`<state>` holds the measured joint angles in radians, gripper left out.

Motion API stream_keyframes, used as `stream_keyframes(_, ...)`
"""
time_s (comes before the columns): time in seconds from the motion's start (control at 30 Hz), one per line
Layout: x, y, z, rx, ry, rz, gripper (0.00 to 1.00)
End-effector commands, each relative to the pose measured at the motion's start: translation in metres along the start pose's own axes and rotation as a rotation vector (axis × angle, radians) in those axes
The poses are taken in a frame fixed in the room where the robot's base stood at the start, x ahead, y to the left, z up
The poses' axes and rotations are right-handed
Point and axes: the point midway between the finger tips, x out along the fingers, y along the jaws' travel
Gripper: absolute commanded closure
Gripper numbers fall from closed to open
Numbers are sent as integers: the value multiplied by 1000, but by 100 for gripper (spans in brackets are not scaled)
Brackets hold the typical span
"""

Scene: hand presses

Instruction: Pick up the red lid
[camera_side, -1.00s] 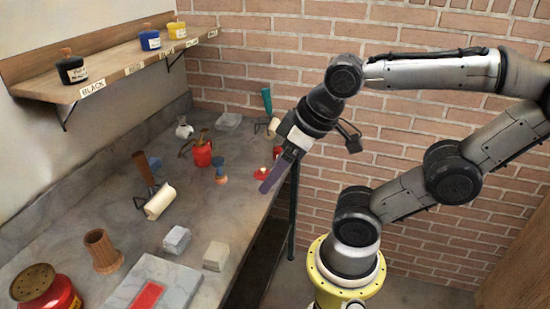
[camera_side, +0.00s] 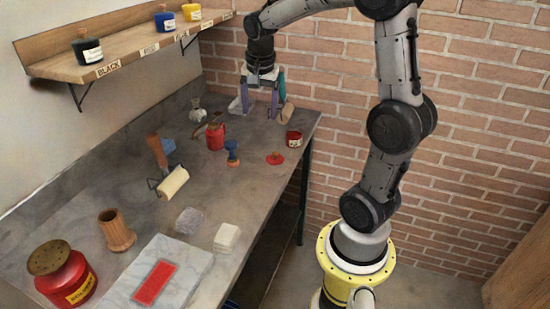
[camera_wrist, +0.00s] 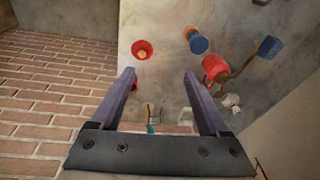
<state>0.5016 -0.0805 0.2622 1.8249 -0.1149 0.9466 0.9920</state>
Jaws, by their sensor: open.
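The red lid (camera_side: 276,158) is a small flat disc with a knob, lying on the grey bench near its right edge. It also shows in the wrist view (camera_wrist: 142,50), above the left fingertip, with an orange knob. My gripper (camera_side: 260,110) points down over the far end of the bench, beyond the lid. Its two purple fingers are apart with nothing between them, as the wrist view also shows (camera_wrist: 159,75). A small open red jar (camera_side: 294,139) stands between the gripper and the lid, by the bench edge.
A blue-topped stamp (camera_side: 232,152) and a red can (camera_side: 215,136) stand left of the lid. A roller (camera_side: 287,113) lies close to my gripper. The bench around the lid is clear.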

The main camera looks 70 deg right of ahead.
Motion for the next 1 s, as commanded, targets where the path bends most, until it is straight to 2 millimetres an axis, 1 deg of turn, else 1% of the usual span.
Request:
stream_keyframes(0.03,18,6,-15,40,-17,40,21)
stream_keyframes(0.1,36,15,-28,78,-36,78,21)
stream_keyframes(0.2,52,29,-36,117,-61,115,21)
stream_keyframes(0.23,54,31,-38,124,-63,119,21)
stream_keyframes(0.37,65,36,-39,131,-65,124,21)
stream_keyframes(0.6,109,40,-35,130,-65,123,21)
stream_keyframes(0.7,125,41,-34,130,-65,122,21)
stream_keyframes(1.0,147,42,-33,128,-64,121,21)
